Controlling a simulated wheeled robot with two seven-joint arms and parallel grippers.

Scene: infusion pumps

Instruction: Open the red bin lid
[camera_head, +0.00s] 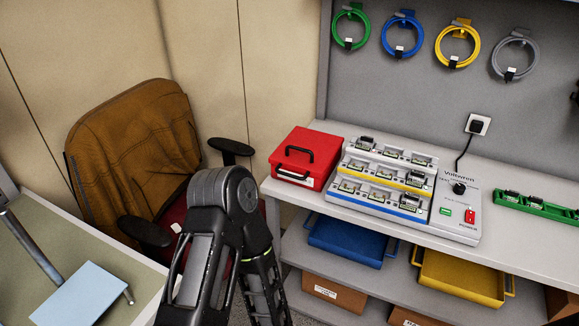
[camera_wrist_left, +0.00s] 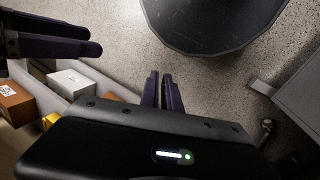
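The red bin (camera_head: 305,158) sits on the left end of the grey workbench in the head view. Its red lid is closed and carries a black handle (camera_head: 299,153). My left gripper (camera_wrist_left: 161,80) shows only in the left wrist view, with its two dark fingers close together and nothing held, above the floor and away from the bin. What seems to be my right gripper (camera_wrist_left: 98,39) reaches in at the upper left of that view, its fingers close together and empty. Neither gripper's fingers show in the head view.
Right of the bin stands a white rack (camera_head: 382,178) of small devices with a power unit (camera_head: 459,207). A blue tray (camera_head: 345,240) and a yellow tray (camera_head: 462,277) lie on the shelf below. A chair (camera_head: 135,150) with a brown jacket stands left of the bench.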

